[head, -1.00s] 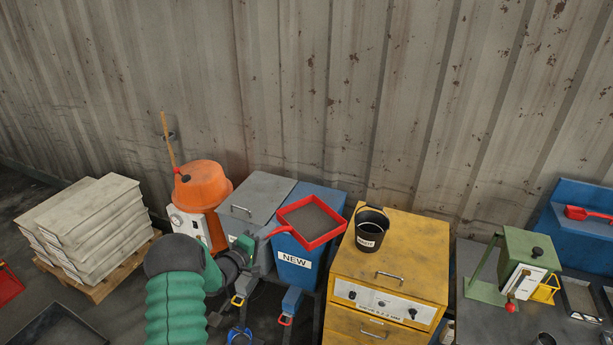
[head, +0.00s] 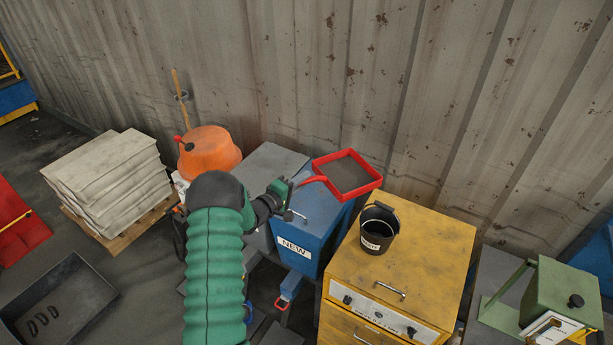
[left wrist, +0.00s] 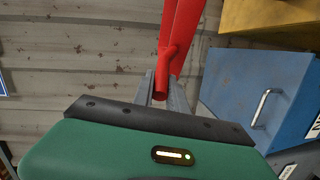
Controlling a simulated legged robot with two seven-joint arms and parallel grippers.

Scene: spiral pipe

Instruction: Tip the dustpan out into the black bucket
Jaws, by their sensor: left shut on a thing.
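The red dustpan (head: 347,174) is in the air above the blue NEW bin, its pan filled with a flat grey layer. My left gripper (head: 289,190) is shut on its handle. In the left wrist view the red handle (left wrist: 163,80) sits between the fingers (left wrist: 160,95). The pan looks roughly level. The black bucket (head: 378,230) stands upright on the yellow cabinet, right of and nearer than the dustpan, apart from it. What is inside the bucket is dark and I cannot tell it. My right gripper is not in view.
The blue NEW bin (head: 303,232) and a grey lidded bin (head: 262,168) stand left of the yellow cabinet (head: 414,262). A corrugated wall (head: 300,80) rises close behind. A green machine (head: 555,295) is at right. The cabinet top beside the bucket is clear.

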